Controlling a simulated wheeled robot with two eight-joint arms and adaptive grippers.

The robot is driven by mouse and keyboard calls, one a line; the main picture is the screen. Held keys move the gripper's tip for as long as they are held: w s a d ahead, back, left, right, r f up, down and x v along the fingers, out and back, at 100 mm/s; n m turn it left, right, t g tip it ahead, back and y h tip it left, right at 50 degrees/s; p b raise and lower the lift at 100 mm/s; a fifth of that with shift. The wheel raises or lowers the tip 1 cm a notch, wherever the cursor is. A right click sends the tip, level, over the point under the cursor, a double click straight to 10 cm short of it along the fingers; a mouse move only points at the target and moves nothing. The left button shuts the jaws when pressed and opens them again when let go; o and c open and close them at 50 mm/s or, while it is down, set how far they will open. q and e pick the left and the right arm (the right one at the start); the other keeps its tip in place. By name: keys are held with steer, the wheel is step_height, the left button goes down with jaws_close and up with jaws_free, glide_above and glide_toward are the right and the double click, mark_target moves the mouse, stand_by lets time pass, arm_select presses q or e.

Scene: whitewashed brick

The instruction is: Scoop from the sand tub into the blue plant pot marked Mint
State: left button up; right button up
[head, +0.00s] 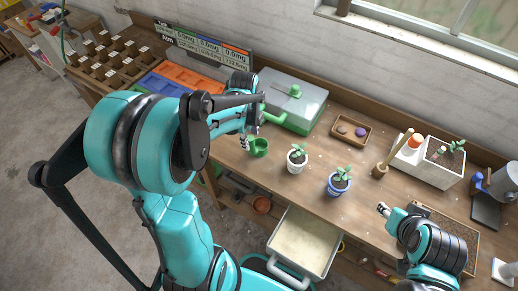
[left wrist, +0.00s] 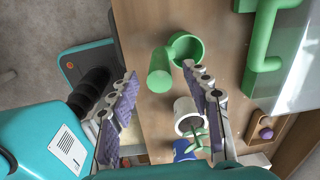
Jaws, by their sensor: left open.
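The green scoop (head: 259,148) lies on the bench; the left wrist view shows its cup (left wrist: 188,47) and thick handle (left wrist: 159,75). My left gripper (head: 251,136) is open above it, with the handle between its spread fingers (left wrist: 160,78) in the picture and no visible grip. The blue pot (head: 338,187) holds a seedling and stands right of a white pot (head: 297,166) with another seedling. Their markings are too small to read. A white-rimmed tub of pale sand (head: 302,243) sits at the bench's front. My right gripper (head: 384,209) is at the right; its opening is unclear.
A green box with a clear lid (head: 293,97) stands behind the scoop. A tray of brown material (head: 466,243) lies beside my right arm. Bench between pots and planter is mostly clear.

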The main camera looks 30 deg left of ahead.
arm_select(q)
step_height(320, 180, down, 4)
steer(key=shift+w+d+r+b, duration=0.1)
steer(key=shift+d+b, duration=0.05)
steer(key=shift+b, duration=0.25)
jaws_close()
